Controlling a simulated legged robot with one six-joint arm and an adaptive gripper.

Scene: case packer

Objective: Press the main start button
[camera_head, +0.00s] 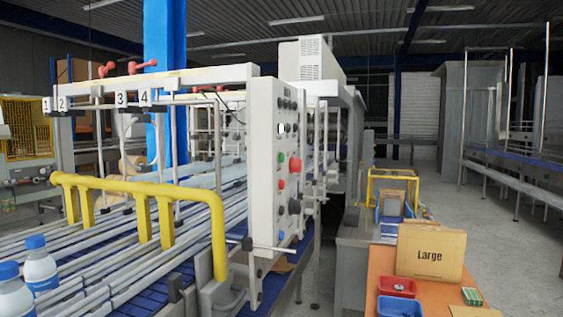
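A light grey control panel (265,160) stands upright at the end of the conveyor lanes, in the middle of the view. Its face carries several small dark knobs or buttons near the top and a white spot below them. Lower down are a large red button (295,164), a smaller red button (281,183), a green button (280,199) and a dark rotary knob (294,206). The labels on the panel are too small to read, so I cannot tell which one is marked as main start. My gripper is not in this view.
A yellow rail (140,195) stands before the panel, over conveyor lanes with bottles (38,268) at left. An orange table (385,265) at lower right holds a box marked "Large" (430,250), a red bin (398,286) and a blue bin (400,307). Grey floor is clear at right.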

